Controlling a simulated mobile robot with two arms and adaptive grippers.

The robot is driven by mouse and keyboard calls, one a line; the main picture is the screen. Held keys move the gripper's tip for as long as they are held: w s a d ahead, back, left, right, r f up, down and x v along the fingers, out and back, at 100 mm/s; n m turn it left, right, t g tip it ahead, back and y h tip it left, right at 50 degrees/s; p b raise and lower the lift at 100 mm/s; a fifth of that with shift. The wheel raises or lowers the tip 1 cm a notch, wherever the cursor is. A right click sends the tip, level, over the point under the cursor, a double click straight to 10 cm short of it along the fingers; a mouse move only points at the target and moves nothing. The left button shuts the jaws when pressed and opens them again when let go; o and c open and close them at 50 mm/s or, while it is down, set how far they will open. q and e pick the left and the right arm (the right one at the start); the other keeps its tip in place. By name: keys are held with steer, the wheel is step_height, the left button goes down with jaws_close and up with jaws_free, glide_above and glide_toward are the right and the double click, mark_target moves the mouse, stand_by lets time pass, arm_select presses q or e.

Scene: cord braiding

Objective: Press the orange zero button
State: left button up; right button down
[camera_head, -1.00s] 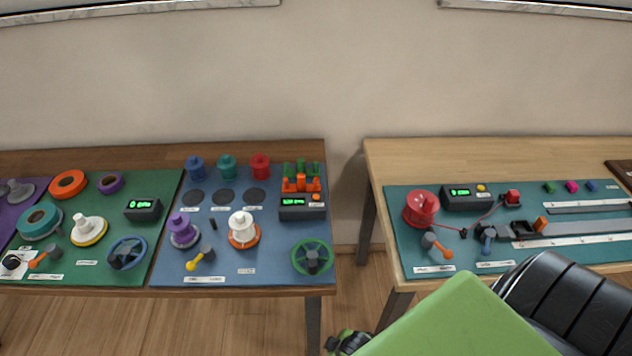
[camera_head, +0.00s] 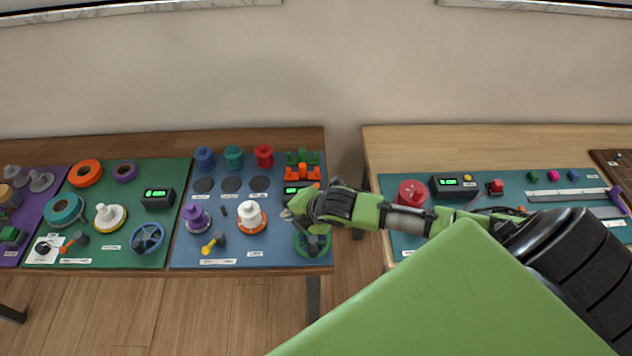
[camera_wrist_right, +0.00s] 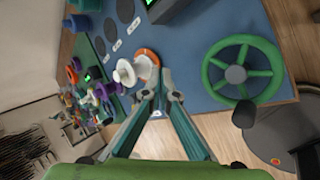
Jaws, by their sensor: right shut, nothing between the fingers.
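The orange zero button (camera_head: 317,186) is a small round cap at the right end of a black counter box with a lit green display (camera_head: 296,190) on the blue mat. It shows small in the head view, just above my right gripper (camera_head: 290,211). The gripper reaches in from the right over the mat, partly covering the box's lower edge. In the right wrist view its fingers (camera_wrist_right: 161,93) are shut and empty, near the white spool on an orange base (camera_wrist_right: 143,69). Only part of a black box (camera_wrist_right: 166,9) shows there; the button is out of that view. My left gripper is not in view.
A green handwheel (camera_head: 313,243) stands below my right gripper, also in the right wrist view (camera_wrist_right: 243,70). A purple spool (camera_head: 196,217) and yellow-handled crank (camera_head: 212,243) are to the left. A gap separates the tables.

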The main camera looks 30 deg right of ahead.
steer(key=w+d+r+n, duration=0.3)
steer(key=d, duration=0.4)
steer(key=w+d+r+n+t+h, duration=0.1)
steer(key=w+d+r+n, duration=0.2)
steer(key=d, duration=0.4)
steer(key=shift+w+d+r+t+p, duration=0.2)
steer(key=shift+w+r+t+p, duration=0.15)
steer(key=shift+w, duration=0.4)
steer(key=shift+f, duration=0.1)
steer(key=b, duration=0.7)
glide_above(318, 187)
step_height(318, 187, down, 6)
steer(key=shift+d+f, duration=0.1)
steer(key=shift+f, duration=0.1)
step_height(318, 187, down, 2)
steer(key=shift+w+b, duration=0.1)
steer(key=shift+b, duration=0.55)
steer(key=shift+f, duration=0.15)
steer(key=shift+f, duration=0.3)
